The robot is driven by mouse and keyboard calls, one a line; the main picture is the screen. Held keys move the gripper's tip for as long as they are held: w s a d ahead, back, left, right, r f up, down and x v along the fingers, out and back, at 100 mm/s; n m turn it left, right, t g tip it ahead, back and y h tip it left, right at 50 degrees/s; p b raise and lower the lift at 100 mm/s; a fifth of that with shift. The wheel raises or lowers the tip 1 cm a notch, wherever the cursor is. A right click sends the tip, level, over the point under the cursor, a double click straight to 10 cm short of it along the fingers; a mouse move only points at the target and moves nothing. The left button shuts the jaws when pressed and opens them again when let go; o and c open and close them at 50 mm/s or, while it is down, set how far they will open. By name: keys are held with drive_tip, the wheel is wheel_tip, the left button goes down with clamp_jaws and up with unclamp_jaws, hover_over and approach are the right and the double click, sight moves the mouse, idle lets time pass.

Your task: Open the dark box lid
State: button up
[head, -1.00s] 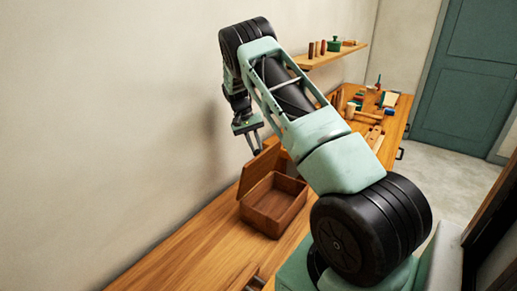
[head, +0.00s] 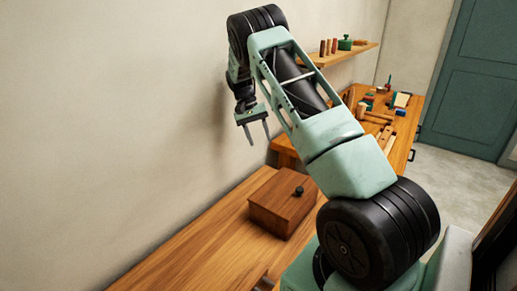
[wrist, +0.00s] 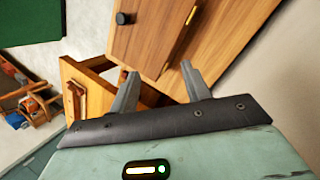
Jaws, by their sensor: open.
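The dark brown wooden box (head: 283,212) stands on the bench below my arm. Its lid (head: 277,187) lies flat and closed on top, with a small black knob (head: 299,191) near one edge. In the wrist view, the lid (wrist: 150,42) and its knob (wrist: 124,18) show at the top, with a brass fitting along the lid's edge. My gripper (head: 259,141) hangs above and behind the box, near the wall, apart from it. In the wrist view, my gripper (wrist: 160,72) has its two fingers spread with nothing between them. The box's inside is hidden.
The wooden bench top (head: 190,243) is clear left of the box. The plain wall (head: 110,120) is close behind my gripper. A second bench (head: 400,145) with tools and blocks stands farther back. A small shelf (head: 340,54) holds several items above it.

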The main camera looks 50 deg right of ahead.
wheel_tip(320, 180, up, 5)
drive_tip(key=shift+r+b, duration=0.1)
drive_tip(key=shift+b, duration=0.3)
idle(0.4)
